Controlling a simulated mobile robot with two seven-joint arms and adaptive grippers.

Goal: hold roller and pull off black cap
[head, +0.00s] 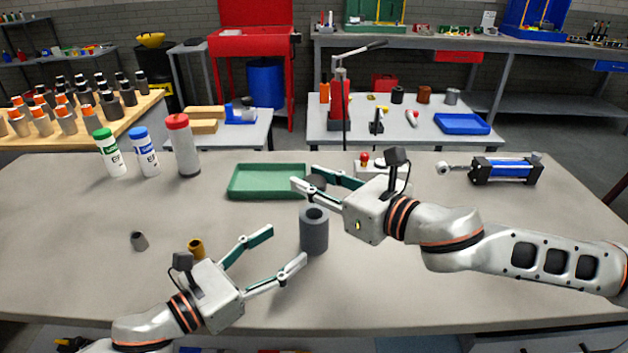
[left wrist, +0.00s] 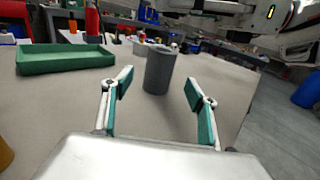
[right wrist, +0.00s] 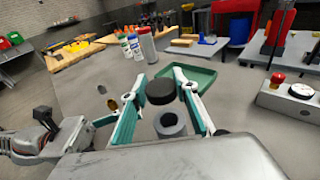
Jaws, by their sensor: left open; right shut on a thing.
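The roller, a dark grey hollow cylinder (head: 314,234), stands upright on the table with its open top showing. It also shows in the left wrist view (left wrist: 159,72) and below the cap in the right wrist view (right wrist: 171,125). My right gripper (right wrist: 157,85) is shut on the black cap (right wrist: 160,93), held above and apart from the roller. In the head view the cap (head: 317,182) is partly hidden by the fingers of the right gripper (head: 305,177). My left gripper (head: 287,244) is open and empty, with its fingertips just left of the roller, not gripping it.
A green tray (head: 267,194) lies behind the roller. Green, blue and red-capped containers (head: 183,146) stand at the back left. A small brown part (head: 196,248) and a grey part (head: 139,241) lie left. A blue cylinder unit (head: 505,170) lies right. The front right table is clear.

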